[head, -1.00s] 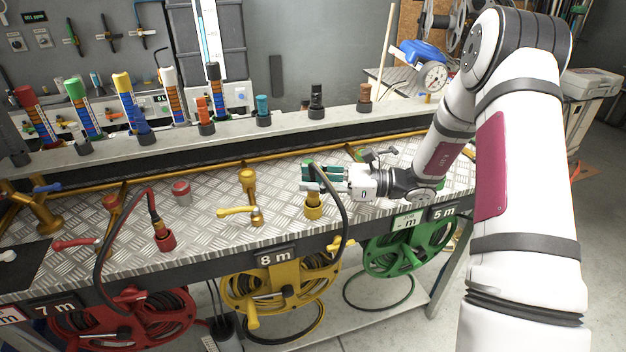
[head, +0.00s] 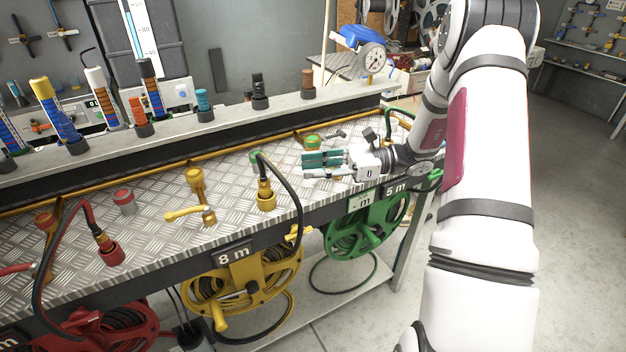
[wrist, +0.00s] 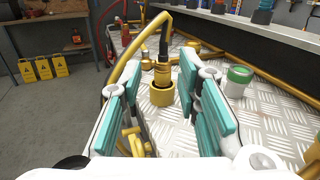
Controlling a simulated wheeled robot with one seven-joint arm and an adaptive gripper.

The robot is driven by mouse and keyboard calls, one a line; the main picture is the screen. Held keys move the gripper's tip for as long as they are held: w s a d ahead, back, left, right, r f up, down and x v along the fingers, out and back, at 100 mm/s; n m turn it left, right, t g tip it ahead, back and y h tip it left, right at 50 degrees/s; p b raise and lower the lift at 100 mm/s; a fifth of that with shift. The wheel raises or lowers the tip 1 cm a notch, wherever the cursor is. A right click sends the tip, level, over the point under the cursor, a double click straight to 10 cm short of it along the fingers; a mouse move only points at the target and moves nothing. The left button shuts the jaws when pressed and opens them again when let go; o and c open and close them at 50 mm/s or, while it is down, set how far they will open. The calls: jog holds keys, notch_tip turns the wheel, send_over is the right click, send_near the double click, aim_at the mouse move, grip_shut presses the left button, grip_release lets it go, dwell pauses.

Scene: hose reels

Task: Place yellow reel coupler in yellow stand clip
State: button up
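The yellow reel coupler (head: 264,188) stands upright in the yellow stand clip (head: 267,204), a short cup on the ribbed metal bench. A dark hose arches from the coupler's top over the bench's front edge towards the yellow reel (head: 245,285). My gripper (head: 306,167) is to the right of the coupler, apart from it, with nothing in it. In the wrist view its teal pads are spread wide. The coupler (wrist: 162,70) and the clip (wrist: 161,96) show beyond and between the pads. The coupler's lower end is hidden inside the clip.
A yellow-handled valve (head: 195,205) stands left of the clip. A red coupler (head: 108,245) stands further left. A green-capped fitting (wrist: 238,80) is right of my gripper in the wrist view. The green reel (head: 365,225) hangs below the front edge.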

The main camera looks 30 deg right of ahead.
jog(key=s+a+r+n+g+h, duration=0.75)
jog(key=s+a+n, duration=0.35)
jog(key=s+a, duration=0.25)
jog(key=s+d+r+n+t+h, duration=0.1)
jog(key=s+n+t+h, duration=0.1)
jog(key=s+n+h, duration=0.2)
jog(key=s+d+r+n+t+h, duration=0.2)
jog(key=s+n+h, duration=0.3)
jog(key=s+n, duration=0.2)
jog(key=shift+s+d+r+t, duration=0.15)
jog(key=shift+s+r+t, duration=0.2)
jog(key=shift+s, duration=1.05)
jog(key=shift+s+r+t+p, duration=0.15)
jog(key=shift+r+t+p, duration=0.15)
jog(key=shift+r+p, duration=1.2)
jog(key=shift+r, duration=0.15)
